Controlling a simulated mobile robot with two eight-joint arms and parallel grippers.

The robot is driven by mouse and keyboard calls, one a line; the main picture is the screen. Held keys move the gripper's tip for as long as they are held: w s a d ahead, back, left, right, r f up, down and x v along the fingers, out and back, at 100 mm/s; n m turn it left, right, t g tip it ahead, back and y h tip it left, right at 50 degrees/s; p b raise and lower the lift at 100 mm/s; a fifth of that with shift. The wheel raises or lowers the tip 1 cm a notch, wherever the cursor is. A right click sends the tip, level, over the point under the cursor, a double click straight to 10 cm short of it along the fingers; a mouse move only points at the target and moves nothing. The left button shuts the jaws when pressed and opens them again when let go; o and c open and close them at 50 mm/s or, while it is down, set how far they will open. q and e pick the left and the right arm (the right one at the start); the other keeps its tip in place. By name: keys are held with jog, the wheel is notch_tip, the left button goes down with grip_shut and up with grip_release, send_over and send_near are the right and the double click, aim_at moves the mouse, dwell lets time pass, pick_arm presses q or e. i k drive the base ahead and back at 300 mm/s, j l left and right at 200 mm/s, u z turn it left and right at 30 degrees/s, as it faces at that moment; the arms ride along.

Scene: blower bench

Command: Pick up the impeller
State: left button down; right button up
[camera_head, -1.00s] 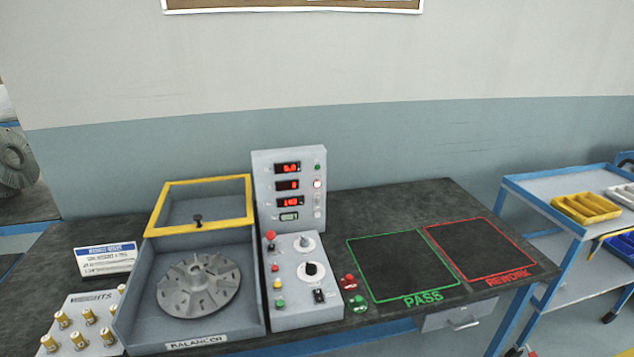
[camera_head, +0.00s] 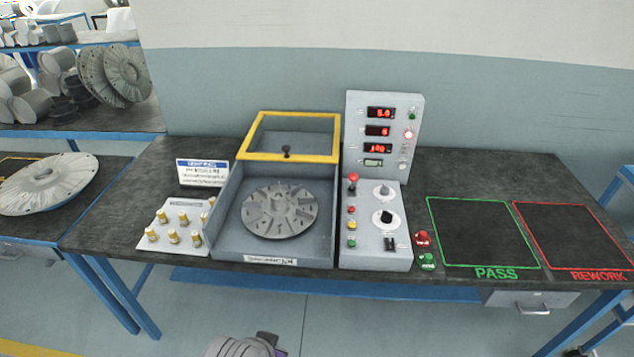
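The impeller (camera_head: 280,209) is a grey finned disc. It lies flat inside the open tray of the balancer (camera_head: 230,238), whose yellow-framed lid (camera_head: 248,133) is raised at the back. Neither of my grippers can be made out. A grey ribbed part at the bottom edge looks like my own arm, but no fingers show on it.
A block of brass weights (camera_head: 150,245) and a small sign (camera_head: 203,172) stand left of the balancer. The control panel (camera_head: 376,240) stands right of it, then the PASS (camera_head: 482,235) and REWORK (camera_head: 570,238) areas, both empty. A large grey disc (camera_head: 45,183) lies on a left table.

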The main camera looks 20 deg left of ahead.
aim_at(265, 215)
jog(key=i+j+u, duration=0.45)
jog(key=i+j, duration=0.1)
jog(key=j, duration=0.2)
jog(key=i+j, duration=0.1)
jog(key=j, duration=0.2)
